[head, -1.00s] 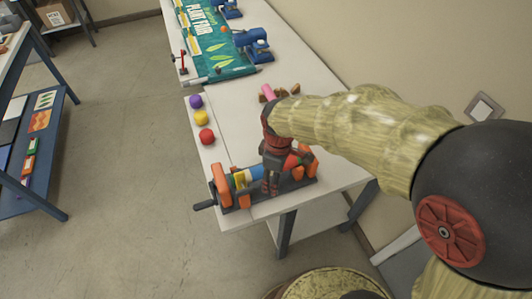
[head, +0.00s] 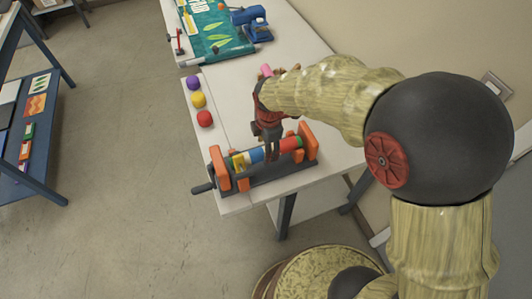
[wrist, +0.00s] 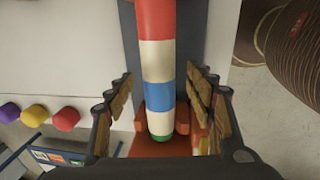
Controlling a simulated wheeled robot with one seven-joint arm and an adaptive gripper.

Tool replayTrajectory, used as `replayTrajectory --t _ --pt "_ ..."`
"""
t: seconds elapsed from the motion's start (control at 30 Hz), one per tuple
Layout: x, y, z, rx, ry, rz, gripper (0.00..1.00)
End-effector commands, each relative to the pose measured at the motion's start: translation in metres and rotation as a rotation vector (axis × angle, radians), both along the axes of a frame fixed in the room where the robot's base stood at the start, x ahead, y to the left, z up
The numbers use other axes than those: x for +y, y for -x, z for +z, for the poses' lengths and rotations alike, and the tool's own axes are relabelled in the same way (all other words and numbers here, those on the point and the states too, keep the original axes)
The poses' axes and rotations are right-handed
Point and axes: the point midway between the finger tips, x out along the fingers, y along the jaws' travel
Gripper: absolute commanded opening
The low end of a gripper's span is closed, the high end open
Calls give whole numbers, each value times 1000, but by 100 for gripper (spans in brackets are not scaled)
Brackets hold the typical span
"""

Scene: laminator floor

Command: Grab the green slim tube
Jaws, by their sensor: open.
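A striped tube (wrist: 157,50) with red, cream, blue and green bands runs down the middle of the wrist view. In the head view the banded roll (head: 256,155) lies across a dark cradle with orange end stands (head: 306,141). Green shows at the tube's lower end (wrist: 158,136) in the wrist view; I cannot make out a separate plain green slim tube. My gripper (head: 271,152) is open over the roll, pointing down. In the wrist view its fingers (wrist: 158,100) stand apart on both sides of the tube, with gaps. My gripper hides part of the roll.
Purple, yellow and red balls (head: 205,118) line the table's left edge. A crank handle (head: 202,187) sticks out left of the cradle. A pink cylinder (head: 266,70) and brown pieces lie behind my gripper. A blue machine (head: 250,22) and green poster (head: 217,38) are farther back.

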Motion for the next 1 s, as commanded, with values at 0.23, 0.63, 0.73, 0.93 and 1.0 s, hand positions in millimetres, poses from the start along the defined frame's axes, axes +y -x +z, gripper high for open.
replayTrajectory --t 0.23,0.63,0.73,0.93,1.0 --pt "2 -5 -32 0 0 -1 54" --pt "2 -5 -32 -1 0 -1 43" --pt "2 -5 -32 -1 0 -1 38" --pt "2 -5 -32 0 0 -1 26" --pt "2 -5 -32 0 0 -1 22"
